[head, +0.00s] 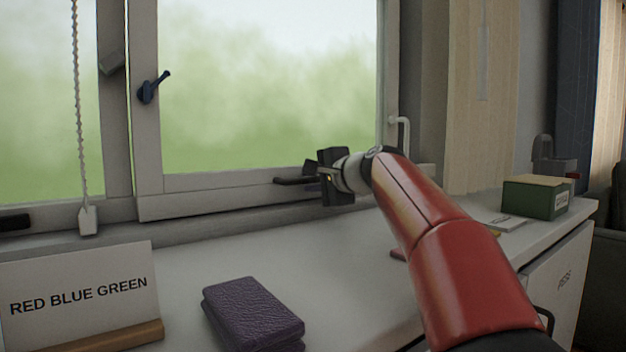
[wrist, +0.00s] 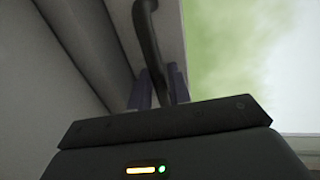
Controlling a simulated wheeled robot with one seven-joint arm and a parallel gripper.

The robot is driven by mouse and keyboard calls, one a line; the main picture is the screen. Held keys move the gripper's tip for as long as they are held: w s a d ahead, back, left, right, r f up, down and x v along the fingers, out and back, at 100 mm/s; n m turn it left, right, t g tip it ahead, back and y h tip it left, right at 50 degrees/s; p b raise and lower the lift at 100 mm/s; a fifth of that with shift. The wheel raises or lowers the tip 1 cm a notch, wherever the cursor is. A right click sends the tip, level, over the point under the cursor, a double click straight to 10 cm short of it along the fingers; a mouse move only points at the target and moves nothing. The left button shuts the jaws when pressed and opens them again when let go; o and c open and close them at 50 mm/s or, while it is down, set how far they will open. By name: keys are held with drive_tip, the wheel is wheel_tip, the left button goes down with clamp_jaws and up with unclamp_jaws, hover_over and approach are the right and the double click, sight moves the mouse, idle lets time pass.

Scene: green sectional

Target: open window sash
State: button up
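The window sash (head: 150,130) is a white frame around a large pane, with a dark blue handle (head: 153,86) on its left side, tilted up to the right. A dark bar-like handle (head: 288,181) sits low on the sash. My gripper (head: 305,177) is at this lower handle, reaching in from the right. In the wrist view a dark curved bar (wrist: 150,45) runs down between my two bluish fingers (wrist: 160,90). Whether both fingers press on it is not clear. Whether the sash stands slightly ajar is also unclear.
Below the window a white counter (head: 200,270) holds a sign (head: 80,295) reading RED BLUE GREEN, a purple book-like object (head: 252,312) and a green box (head: 537,197). A beaded cord (head: 78,120) hangs at left. A pale curtain (head: 482,95) is at right.

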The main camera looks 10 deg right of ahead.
clamp_jaws()
